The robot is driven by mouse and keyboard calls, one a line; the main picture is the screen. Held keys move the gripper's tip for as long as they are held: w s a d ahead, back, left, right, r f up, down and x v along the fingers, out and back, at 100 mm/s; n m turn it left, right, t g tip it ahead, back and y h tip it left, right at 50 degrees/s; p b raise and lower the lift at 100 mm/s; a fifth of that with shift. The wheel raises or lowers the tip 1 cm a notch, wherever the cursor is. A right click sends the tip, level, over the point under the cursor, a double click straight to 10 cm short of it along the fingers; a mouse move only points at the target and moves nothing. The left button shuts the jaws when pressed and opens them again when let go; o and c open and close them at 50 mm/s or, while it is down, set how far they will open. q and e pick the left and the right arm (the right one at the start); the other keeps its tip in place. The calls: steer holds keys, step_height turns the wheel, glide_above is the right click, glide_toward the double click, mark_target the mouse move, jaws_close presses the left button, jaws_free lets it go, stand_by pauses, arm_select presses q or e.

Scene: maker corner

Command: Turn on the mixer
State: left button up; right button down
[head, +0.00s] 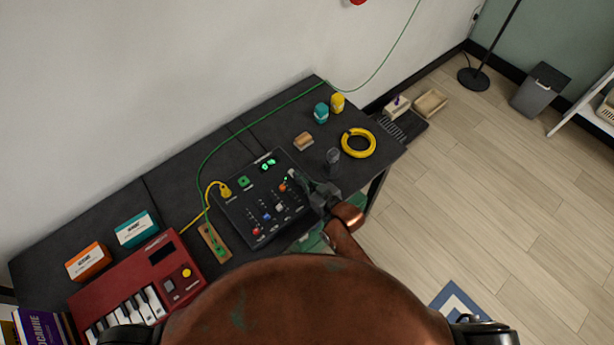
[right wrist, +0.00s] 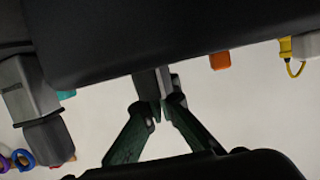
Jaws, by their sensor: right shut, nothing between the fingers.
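The mixer (head: 232,213) is a black panel on the dark desk, with rows of coloured knobs and sliders. Small green lights (head: 267,163) glow near its far edge, and a green square control (head: 243,182) sits left of them. My right gripper (head: 294,176) is at the mixer's right side, near a white and an orange control. Its fingers are shut and empty; contact with a control is unclear. In the right wrist view the green fingers (right wrist: 158,108) meet close to a dark grey block. My left gripper is not in view.
A yellow plug (head: 225,191) and cable are at the mixer's left. A red keyboard (head: 135,287) and two boxes stand further left. A yellow cable coil (head: 358,143), a dark upright object (head: 333,157) and two small jars lie to the right. A green cable crosses the desk.

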steer(key=shift+f, duration=0.1)
steer(key=shift+a+r+p, duration=0.1)
steer(key=shift+r+p, duration=0.2)
steer(key=shift+p, duration=0.05)
steer(key=r+p, duration=0.4)
steer(key=shift+s+d+r, duration=0.15)
steer(key=shift+d+r, duration=0.05)
steer(key=shift+d, duration=0.05)
steer(key=s+d, duration=0.2)
steer(key=s, duration=0.1)
steer(key=s+d, duration=0.3)
steer(key=shift+s+d, duration=0.3)
steer(key=shift+s+d+r, duration=0.2)
steer(key=shift+s+d, duration=0.2)
steer(key=shift+s, duration=0.1)
